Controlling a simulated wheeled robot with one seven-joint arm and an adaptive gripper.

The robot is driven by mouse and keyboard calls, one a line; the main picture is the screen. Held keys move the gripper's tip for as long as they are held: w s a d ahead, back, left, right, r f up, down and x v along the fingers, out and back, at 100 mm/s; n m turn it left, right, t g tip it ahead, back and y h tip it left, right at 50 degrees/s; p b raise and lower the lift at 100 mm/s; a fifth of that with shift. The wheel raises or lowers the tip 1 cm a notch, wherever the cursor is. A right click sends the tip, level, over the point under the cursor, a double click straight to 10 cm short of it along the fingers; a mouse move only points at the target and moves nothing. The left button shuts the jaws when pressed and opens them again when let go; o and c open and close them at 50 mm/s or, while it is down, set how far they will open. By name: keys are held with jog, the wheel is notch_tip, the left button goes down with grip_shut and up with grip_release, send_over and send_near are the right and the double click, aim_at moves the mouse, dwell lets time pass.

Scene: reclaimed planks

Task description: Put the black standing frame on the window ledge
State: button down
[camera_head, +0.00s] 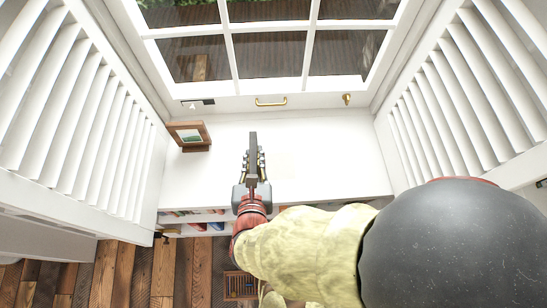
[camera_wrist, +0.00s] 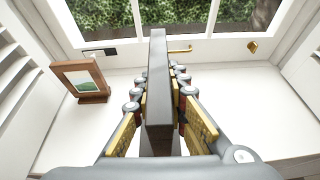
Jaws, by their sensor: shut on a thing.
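The black standing frame (camera_wrist: 158,90) is dark grey to black and is seen edge-on between my fingers in the wrist view. It also shows in the head view (camera_head: 253,150). My gripper (camera_head: 252,168) is shut on it, with a finger on each side, and the fingers also show in the wrist view (camera_wrist: 160,105). The white window ledge (camera_head: 310,165) lies below and around the gripper. The frame appears over the ledge; whether its bottom touches the ledge is hidden.
A brown wooden frame with a landscape picture (camera_head: 190,136) stands at the ledge's left end. White louvred shutters (camera_head: 75,110) flank both sides. The window (camera_head: 270,45) with a brass handle (camera_head: 271,102) is behind. Shelves with books (camera_head: 205,215) lie below the front edge. The ledge's right half is clear.

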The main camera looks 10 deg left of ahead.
jog(key=shift+s+a+f, duration=0.1)
jog(key=shift+s+f, duration=0.05)
jog(key=shift+s, duration=0.7)
jog(key=shift+f, duration=0.1)
jog(key=w+a+f+b, duration=0.5)
jog(key=w+f+b, duration=0.3)
jog(key=w+f, duration=0.4)
jog(key=shift+w+f+b, duration=0.3)
jog(key=shift+w+f, duration=0.1)
jog(key=shift+w, duration=0.05)
jog(key=shift+f, duration=0.2)
jog(key=c, duration=1.8)
grip_release()
jog(key=shift+o, duration=0.2)
jog(key=shift+r, duration=0.1)
